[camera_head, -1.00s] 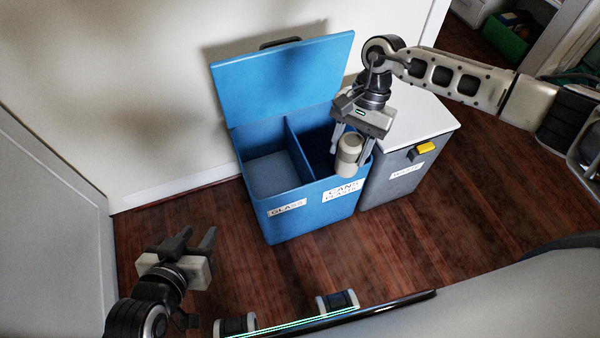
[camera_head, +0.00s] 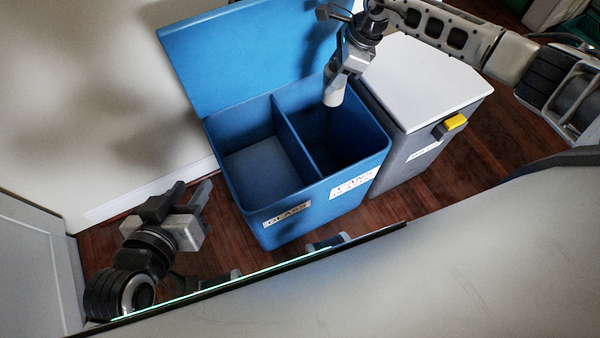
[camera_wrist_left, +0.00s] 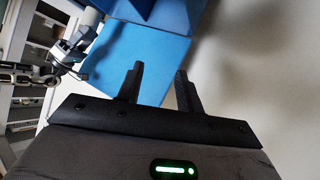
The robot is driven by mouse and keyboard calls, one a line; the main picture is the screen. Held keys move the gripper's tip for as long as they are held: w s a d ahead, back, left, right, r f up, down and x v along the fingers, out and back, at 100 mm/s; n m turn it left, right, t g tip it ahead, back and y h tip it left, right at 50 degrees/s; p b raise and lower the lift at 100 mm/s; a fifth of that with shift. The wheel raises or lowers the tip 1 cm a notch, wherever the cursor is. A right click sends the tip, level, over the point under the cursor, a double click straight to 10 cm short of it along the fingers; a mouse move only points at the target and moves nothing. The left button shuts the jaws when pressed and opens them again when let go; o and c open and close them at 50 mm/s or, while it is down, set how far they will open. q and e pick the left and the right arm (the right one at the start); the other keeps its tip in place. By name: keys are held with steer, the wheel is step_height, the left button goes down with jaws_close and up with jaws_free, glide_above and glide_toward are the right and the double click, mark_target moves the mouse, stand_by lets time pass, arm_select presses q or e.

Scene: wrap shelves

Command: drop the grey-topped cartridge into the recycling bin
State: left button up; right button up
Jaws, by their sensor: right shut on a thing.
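The cartridge (camera_head: 335,91) is a pale, short cylinder held in my right gripper (camera_head: 338,82). It hangs over the back of the right-hand compartment of the open blue recycling bin (camera_head: 297,220). My right gripper is shut on it, and the fingers partly hide its upper part. That compartment is labelled for cans and plastic, and the left one is labelled GLASS. My left gripper (camera_head: 198,196) is empty, with its fingers apart, left of the bin. Its fingers also show in the left wrist view (camera_wrist_left: 160,85), with nothing between them.
A grey waste bin (camera_head: 428,140) with a white lid and a yellow tab (camera_head: 455,122) stands right beside the blue bin. The blue lid (camera_head: 245,55) is raised against the pale wall. Wooden floor (camera_head: 215,245) is clear to the left.

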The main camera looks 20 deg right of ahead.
step_height(320, 180, down, 3)
steer(key=shift+r+b, duration=0.2)
steer(key=shift+b, duration=0.45)
steer(key=shift+f+b, duration=0.35)
steer(key=shift+f, duration=0.15)
arm_select(q)
steer(key=shift+d+r+t+h, duration=0.2)
steer(key=shift+r+t, duration=0.1)
steer(key=shift+r, duration=0.2)
steer(key=shift+d+r+t+h, duration=0.2)
steer(key=shift+r+t, duration=0.1)
steer(key=shift+r, duration=0.2)
arm_select(e)
steer(key=o, duration=1.1)
steer(key=shift+o, duration=0.2)
steer(key=shift+d+r, duration=0.1)
steer(key=shift+r, duration=0.2)
arm_select(q)
steer(key=f+g+p, duration=0.1)
steer(key=p, duration=0.1)
steer(key=a+f+y+p, duration=0.1)
steer(key=shift+f+g+p, duration=0.3)
steer(key=shift+g+p, duration=0.1)
arm_select(e)
steer(key=v, duration=1.5)
arm_select(q)
steer(key=shift+a, duration=0.15)
arm_select(e)
steer(key=shift+r, duration=0.2)
